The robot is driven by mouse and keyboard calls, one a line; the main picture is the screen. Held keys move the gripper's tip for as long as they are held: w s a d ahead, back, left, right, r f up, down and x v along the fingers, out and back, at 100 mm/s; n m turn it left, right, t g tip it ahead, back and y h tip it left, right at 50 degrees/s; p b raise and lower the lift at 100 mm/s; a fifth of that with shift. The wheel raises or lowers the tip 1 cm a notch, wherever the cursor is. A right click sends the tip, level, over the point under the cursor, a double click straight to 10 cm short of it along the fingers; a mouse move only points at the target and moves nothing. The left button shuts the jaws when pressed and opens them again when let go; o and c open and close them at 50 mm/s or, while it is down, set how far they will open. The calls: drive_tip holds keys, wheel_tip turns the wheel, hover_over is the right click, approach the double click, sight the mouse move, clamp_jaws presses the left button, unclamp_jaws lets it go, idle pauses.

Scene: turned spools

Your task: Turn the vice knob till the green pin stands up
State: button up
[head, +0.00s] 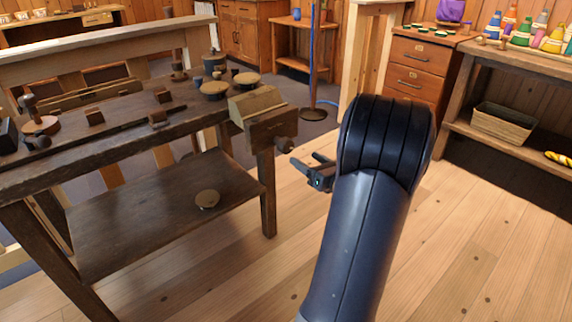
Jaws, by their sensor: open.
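The wooden vice (272,126) is mounted at the right end of the dark workbench (140,128). A small dark round shape, which looks like the vice knob (285,144), sits low on its front face. I cannot make out a green pin on or near the vice. My gripper (305,158) is just right of and slightly below the knob, with its two fingers apart and pointing left towards it. Nothing is between the fingers. From this view I cannot tell how far apart the gripper and knob are in depth.
Round lidded pieces (214,89), small blocks (95,116) and tools lie on the bench. A drawer cabinet (418,65) and a side bench with a basket (503,122) stand right. The plank floor (240,275) in front is clear.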

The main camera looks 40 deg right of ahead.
sight(289, 150)
drive_tip(key=shift+n+y, duration=0.3)
drive_tip(key=shift+n, duration=0.3)
drive_tip(key=w, duration=0.3)
drive_tip(key=w+b, duration=0.1)
drive_tip(key=w, duration=0.2)
drive_tip(key=w+f+b, duration=0.1)
drive_tip(key=w, duration=0.3)
drive_tip(key=shift+d, duration=0.15)
drive_tip(key=shift+c, duration=0.2)
drive_tip(key=c, duration=0.9)
